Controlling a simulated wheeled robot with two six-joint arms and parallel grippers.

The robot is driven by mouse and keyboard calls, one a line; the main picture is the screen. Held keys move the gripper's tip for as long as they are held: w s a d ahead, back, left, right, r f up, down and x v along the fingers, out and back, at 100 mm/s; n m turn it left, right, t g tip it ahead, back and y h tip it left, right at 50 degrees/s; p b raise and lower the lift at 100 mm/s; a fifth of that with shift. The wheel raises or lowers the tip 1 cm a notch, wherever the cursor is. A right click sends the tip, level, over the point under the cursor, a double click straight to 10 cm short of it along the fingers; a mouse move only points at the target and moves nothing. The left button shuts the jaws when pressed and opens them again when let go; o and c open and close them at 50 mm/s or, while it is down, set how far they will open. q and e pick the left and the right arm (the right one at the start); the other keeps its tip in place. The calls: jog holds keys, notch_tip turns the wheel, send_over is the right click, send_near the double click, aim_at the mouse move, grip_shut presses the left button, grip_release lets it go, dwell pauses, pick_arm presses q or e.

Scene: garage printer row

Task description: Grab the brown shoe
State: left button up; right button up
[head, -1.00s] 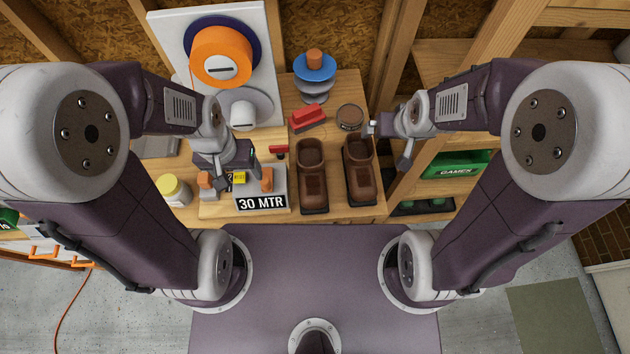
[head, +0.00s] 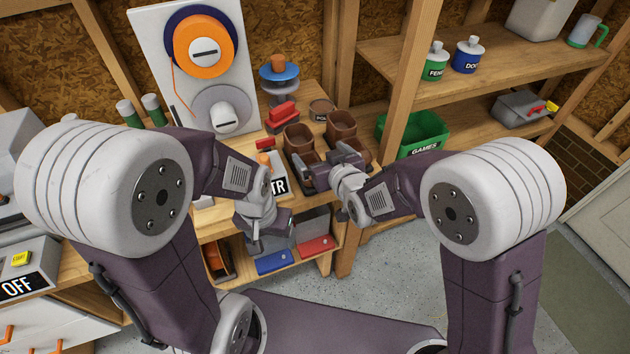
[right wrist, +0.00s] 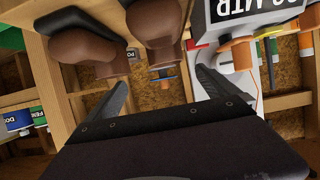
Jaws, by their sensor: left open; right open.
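Two brown shoes stand side by side on the wooden bench: the left brown shoe (head: 298,136) and the right brown shoe (head: 342,127). My right gripper (head: 333,166) is open and empty in front of them, hiding their lower front parts. In the right wrist view, which is upside down, the right shoe (right wrist: 80,50) and left shoe (right wrist: 153,28) show beyond the open fingers (right wrist: 160,88). The left shoe lies nearly in line with the gap; no contact is visible. My left gripper (head: 256,240) is open and empty, low before the bench.
A box marked MTR (head: 278,186) stands left of the shoes. A green GAMES bin (head: 415,133) is to the right. Below the bench top is a shelf with blue and red boxes (head: 314,246).

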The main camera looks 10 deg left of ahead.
aim_at(305, 148)
jog(key=shift+a+f, duration=0.55)
jog(key=shift+f, duration=0.15)
jog(key=shift+x, duration=1.75)
jog(key=x, duration=0.5)
jog(key=shift+a+f+p, duration=0.2)
jog(key=shift+f+p, duration=0.05)
jog(key=shift+p, duration=0.15)
jog(key=shift+s, duration=0.1)
jog(key=c, duration=0.6)
jog(key=shift+r, duration=0.1)
grip_shut()
